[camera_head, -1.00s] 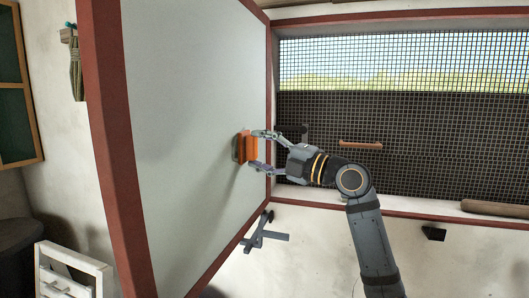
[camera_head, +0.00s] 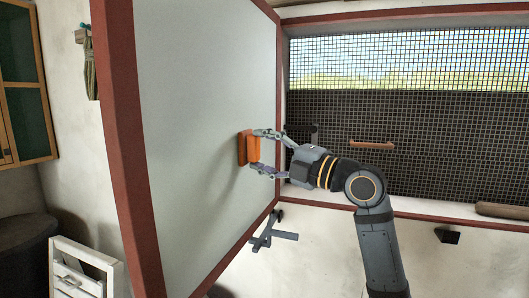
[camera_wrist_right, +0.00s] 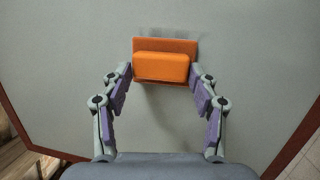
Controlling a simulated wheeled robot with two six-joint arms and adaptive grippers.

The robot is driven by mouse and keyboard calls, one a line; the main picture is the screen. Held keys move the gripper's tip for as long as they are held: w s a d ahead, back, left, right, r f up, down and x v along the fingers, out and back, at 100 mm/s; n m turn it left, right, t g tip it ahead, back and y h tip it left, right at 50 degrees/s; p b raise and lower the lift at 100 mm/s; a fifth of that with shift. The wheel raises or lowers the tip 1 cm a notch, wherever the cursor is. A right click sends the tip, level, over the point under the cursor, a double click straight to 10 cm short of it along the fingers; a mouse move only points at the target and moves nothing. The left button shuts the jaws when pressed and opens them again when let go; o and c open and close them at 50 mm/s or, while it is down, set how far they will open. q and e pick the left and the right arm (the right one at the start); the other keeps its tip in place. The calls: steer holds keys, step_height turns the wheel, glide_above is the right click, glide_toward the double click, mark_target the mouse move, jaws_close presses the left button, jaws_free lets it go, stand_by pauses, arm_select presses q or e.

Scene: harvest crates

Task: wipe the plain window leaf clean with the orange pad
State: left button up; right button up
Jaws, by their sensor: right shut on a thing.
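The plain window leaf (camera_head: 205,90) is a pale grey panel in a red-brown frame, swung open at the left of the head view. The orange pad (camera_head: 243,149) lies against its face near the right frame edge. My right gripper (camera_head: 255,150) is shut on the pad's handle block, one finger on each side. In the right wrist view the pad (camera_wrist_right: 162,67) sits between my fingertips (camera_wrist_right: 161,74), its wide plate toward the leaf (camera_wrist_right: 60,60). Faint grey smudges show on the leaf just above the pad. My left gripper is in neither view.
A mesh window (camera_head: 420,120) with a brown handle (camera_head: 371,143) is behind my right arm. A dark bracket (camera_head: 270,232) is below the leaf's right edge. A green cabinet (camera_head: 28,110), hanging cloth (camera_head: 91,65) and white crate (camera_head: 85,265) are at the left.

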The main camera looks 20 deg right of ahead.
steer(key=shift+a+r+p, duration=0.1)
steer(key=shift+r+p, duration=0.25)
steer(key=shift+r, duration=0.35)
steer(key=w+d, duration=0.6)
steer(key=w, duration=0.3)
stand_by(0.5)
steer(key=shift+d, duration=0.1)
steer(key=s+d+b, duration=0.2)
steer(key=d+b, duration=0.1)
steer(key=s+d+b, duration=0.1)
steer(key=shift+d+f, duration=0.1)
steer(key=shift+d, duration=0.25)
